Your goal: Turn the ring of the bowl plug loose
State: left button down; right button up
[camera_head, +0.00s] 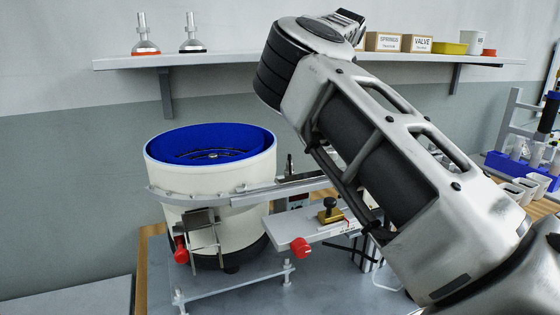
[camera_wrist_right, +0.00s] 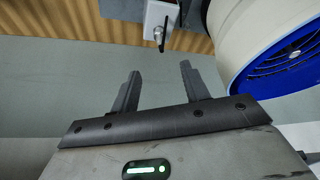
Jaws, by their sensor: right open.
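The bowl feeder (camera_head: 210,185) is a cream drum with a blue bowl inside, standing on the grey bench plate in the head view. Part of the drum also shows at the right of the right wrist view (camera_wrist_right: 229,35). A small metal plug-like fitting (camera_wrist_right: 161,35) sticks out of a pale box (camera_wrist_right: 157,15) at the top of that view; I cannot make out its ring clearly. My right gripper (camera_wrist_right: 160,68) is open and empty, its fingertips apart from this fitting. In the head view my right arm crosses the right half and hides what is behind it. My left gripper is not in view.
A wall shelf (camera_head: 250,59) carries boxes and metal fittings. Red knobs (camera_head: 300,247) stick out in front. A blue rack (camera_head: 520,167) and white cups sit at the far right.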

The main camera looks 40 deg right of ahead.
aim_at(292, 172)
jog(key=x, duration=1.4)
jog(key=shift+s+f, duration=0.15)
jog(key=shift+f, duration=0.25)
grip_shut()
